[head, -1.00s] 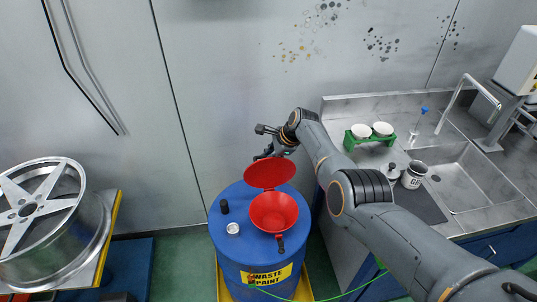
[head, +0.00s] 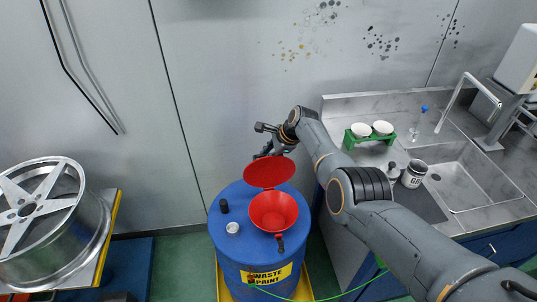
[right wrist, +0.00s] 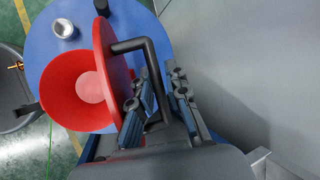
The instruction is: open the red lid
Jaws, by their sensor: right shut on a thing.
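The red lid (head: 269,172) stands raised behind the red funnel (head: 273,211) on top of the blue drum (head: 231,254). In the right wrist view the lid (right wrist: 104,48) is seen nearly edge-on, with the open funnel (right wrist: 68,88) beside it. A black handle (right wrist: 125,46) sticks out from the lid's outer face. My right gripper (right wrist: 160,95) is behind the lid, shut on this handle, with its fingers on either side of the handle's end. In the head view my right gripper (head: 268,152) is partly hidden by the lid. My left gripper is not in view.
A black cap (head: 224,206) and a silver cap (head: 232,228) are on the drum top. A grey wall stands close behind the drum. A sink counter (head: 470,212) with a green cup rack is at right. A wheel (head: 35,205) is at left.

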